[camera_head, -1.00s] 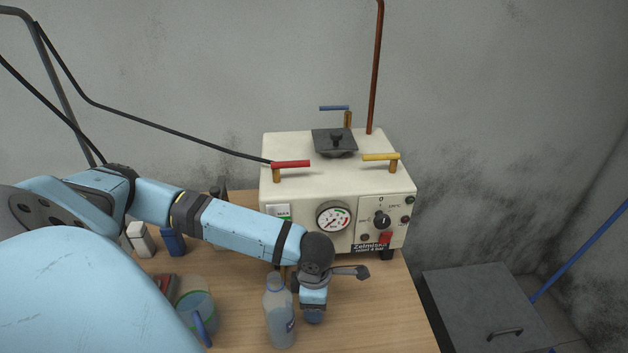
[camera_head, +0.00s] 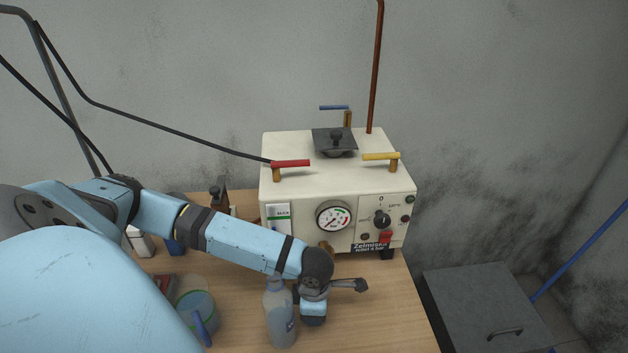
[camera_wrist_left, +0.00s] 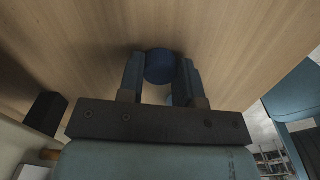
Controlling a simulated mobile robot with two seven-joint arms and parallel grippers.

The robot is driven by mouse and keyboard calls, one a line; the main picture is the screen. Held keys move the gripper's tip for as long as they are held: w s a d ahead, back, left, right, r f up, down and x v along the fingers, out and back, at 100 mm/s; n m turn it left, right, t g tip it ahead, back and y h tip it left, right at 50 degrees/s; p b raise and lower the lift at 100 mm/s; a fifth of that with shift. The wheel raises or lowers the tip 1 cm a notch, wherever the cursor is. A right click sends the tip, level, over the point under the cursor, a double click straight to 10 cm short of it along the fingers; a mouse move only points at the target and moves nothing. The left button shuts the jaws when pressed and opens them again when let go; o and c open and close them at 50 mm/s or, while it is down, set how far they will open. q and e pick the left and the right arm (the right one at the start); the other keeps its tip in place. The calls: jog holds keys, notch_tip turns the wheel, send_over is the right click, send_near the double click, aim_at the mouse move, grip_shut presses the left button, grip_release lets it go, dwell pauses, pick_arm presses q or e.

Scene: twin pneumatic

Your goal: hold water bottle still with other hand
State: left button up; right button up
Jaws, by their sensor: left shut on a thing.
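In the left wrist view, my left gripper (camera_wrist_left: 160,78) is shut on a round dark blue thing (camera_wrist_left: 160,66), which looks like a cap. I cannot tell whether it belongs to the bottle. My right gripper is not in view.
A cream machine (camera_head: 300,215) with a gauge and levers stands behind the gripper. A jug with a blue handle (camera_head: 200,320) is left of the bottle. The table (camera_head: 385,315) is clear on the right. A grey lidded box (camera_head: 480,305) stands beyond its right edge.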

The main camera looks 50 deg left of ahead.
pick_arm(q)
notch_tip(320, 180, up, 20)
jog(key=p, duration=0.1)
dwell(0.6)
dwell(0.4)
jog(key=w+d+m, duration=0.4)
jog(key=w+m, duration=0.6)
jog(key=m, duration=0.3)
jog(key=w+d+r+m, duration=0.1)
jog(key=w+d+m, duration=0.3)
jog(key=w+m, duration=0.6)
jog(key=m, duration=0.3)
jog(key=shift+d+r, duration=0.25)
